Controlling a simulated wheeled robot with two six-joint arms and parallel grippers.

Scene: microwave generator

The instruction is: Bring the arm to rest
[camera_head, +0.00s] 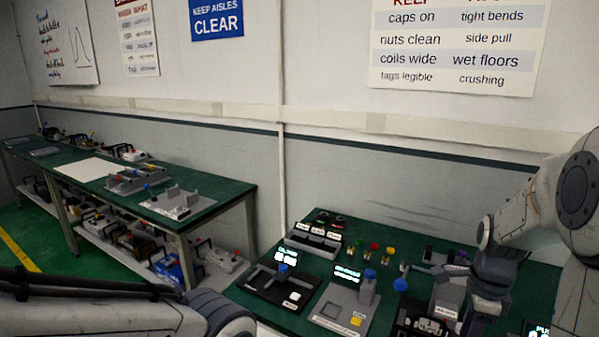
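My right arm enters from the right, bends at a large grey joint, and reaches down over the green bench (318,262). Its gripper end (486,290) is a small dark grey shape above the devices at the bench's right part. I cannot make out its fingers, or whether it holds anything. My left arm lies across the bottom left corner, and its gripper is out of the frame.
On the near bench stand a black device (268,286) with a blue knob, a grey device (345,300) with a blue-topped post, and several coloured knobs (374,247). A blue ball-shaped knob (400,285) is close left of my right arm. A second bench (225,190) stands along the wall.

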